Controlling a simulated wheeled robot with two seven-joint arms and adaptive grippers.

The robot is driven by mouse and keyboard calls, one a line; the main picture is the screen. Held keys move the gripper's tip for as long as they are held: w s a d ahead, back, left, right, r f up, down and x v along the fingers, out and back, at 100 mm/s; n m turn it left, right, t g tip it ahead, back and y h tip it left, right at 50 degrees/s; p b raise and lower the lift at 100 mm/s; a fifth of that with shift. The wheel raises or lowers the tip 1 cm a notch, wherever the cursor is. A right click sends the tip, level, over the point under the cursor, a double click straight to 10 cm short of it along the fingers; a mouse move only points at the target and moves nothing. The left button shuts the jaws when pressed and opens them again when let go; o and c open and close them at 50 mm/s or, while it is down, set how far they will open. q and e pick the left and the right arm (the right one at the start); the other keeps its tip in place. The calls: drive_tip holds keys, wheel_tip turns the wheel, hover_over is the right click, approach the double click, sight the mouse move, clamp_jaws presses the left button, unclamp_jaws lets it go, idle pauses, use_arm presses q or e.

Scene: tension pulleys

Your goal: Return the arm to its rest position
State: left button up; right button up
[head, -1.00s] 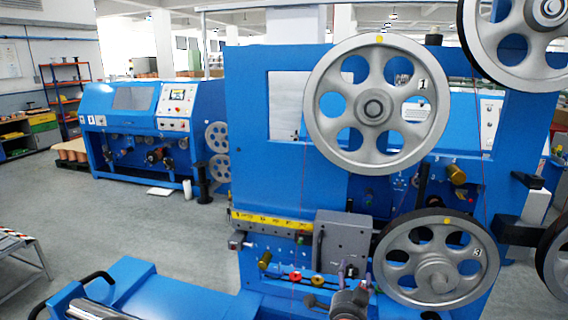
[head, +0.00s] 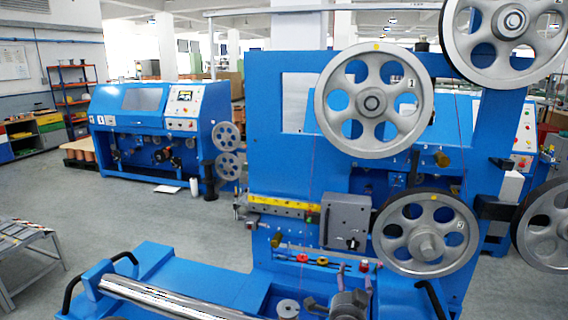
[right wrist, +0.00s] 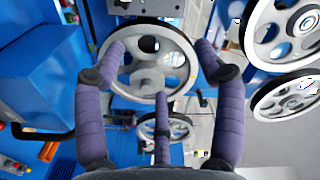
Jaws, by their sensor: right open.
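My right gripper (head: 350,293) shows at the bottom of the head view, grey and low in front of the blue machine (head: 275,160). In the right wrist view its purple-grey fingers (right wrist: 160,60) are spread apart with nothing between them. A spoked grey pulley (right wrist: 148,80) lies beyond the fingers; I cannot tell how far. In the head view, pulley 1 (head: 373,101) is at the upper middle, pulley 3 (head: 426,234) at the lower right, and another pulley (head: 508,25) at the top right. A thin red line hangs below pulley 1. My left gripper is not in view.
A silver roller (head: 180,302) with black handles lies at the bottom left. A grey box (head: 347,220) sits beside pulley 3. A partly cut-off pulley (head: 550,228) is at the right edge. A second blue machine (head: 140,135) stands behind.

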drive_tip(key=s+a+f+n+g+y, duration=0.1)
drive_tip(key=s+f+n+g+y, duration=0.25)
drive_tip(key=f, duration=1.15)
drive_tip(key=s+f+n+g+y, duration=0.2)
drive_tip(key=s+f+n+g, duration=0.15)
drive_tip(key=f, duration=1.15)
drive_tip(key=s+a+f+n+g+y, duration=0.2)
drive_tip(key=s+f+g, duration=0.3)
drive_tip(key=s+f, duration=0.55)
drive_tip(key=s+a+f+n+g+y, duration=0.1)
drive_tip(key=s+a+f+g+y, duration=0.15)
drive_tip(key=s+f+g, duration=0.75)
use_arm(q)
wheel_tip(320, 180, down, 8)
drive_tip(key=b, duration=0.7)
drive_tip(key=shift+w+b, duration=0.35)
drive_tip(key=shift+b, duration=0.05)
use_arm(e)
drive_tip(key=s+f+t, duration=0.1)
drive_tip(key=s+a+n+t, duration=0.1)
drive_tip(key=t, duration=0.1)
drive_tip(key=a+f+t+h, duration=0.1)
drive_tip(key=t, duration=0.1)
drive_tip(key=shift+s+f+n, duration=0.3)
drive_tip(key=shift+s+f, duration=0.05)
drive_tip(key=shift+s, duration=0.05)
